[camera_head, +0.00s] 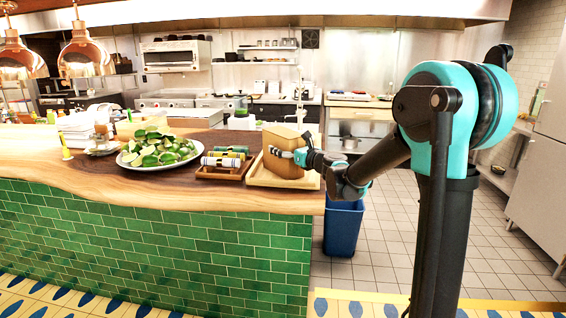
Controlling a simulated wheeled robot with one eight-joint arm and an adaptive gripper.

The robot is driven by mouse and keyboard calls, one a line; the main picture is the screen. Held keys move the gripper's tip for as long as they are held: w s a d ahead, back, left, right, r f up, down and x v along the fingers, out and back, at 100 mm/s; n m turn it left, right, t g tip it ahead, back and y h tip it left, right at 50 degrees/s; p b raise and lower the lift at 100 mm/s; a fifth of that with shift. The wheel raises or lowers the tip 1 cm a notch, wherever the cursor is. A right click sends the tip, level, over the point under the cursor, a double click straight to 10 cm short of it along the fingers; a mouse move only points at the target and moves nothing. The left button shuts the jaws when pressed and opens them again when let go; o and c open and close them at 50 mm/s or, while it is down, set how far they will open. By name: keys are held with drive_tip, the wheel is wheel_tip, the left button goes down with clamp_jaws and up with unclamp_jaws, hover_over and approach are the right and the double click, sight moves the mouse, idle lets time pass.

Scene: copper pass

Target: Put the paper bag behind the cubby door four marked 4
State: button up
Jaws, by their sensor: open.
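The brown paper bag (283,138) stands upright on a light wooden tray (262,178) near the right end of the counter. My gripper (287,154) is open at the right front side of the bag, reaching in from the right. One finger shows across the front of the bag; the other finger is hidden, so I cannot tell whether they touch the bag. No cubby door marked 4 can be made out in this view.
Left of the tray are a small wooden holder with rolled items (224,163) and a plate of limes (159,151). A blue bin (343,226) stands on the floor past the counter's end. Tiled floor (385,215) is clear on the right.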

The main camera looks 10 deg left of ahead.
drive_tip(key=shift+w+a, duration=0.3)
drive_tip(key=c, duration=1.3)
drive_tip(key=shift+c, duration=0.2)
drive_tip(key=shift+r, duration=0.15)
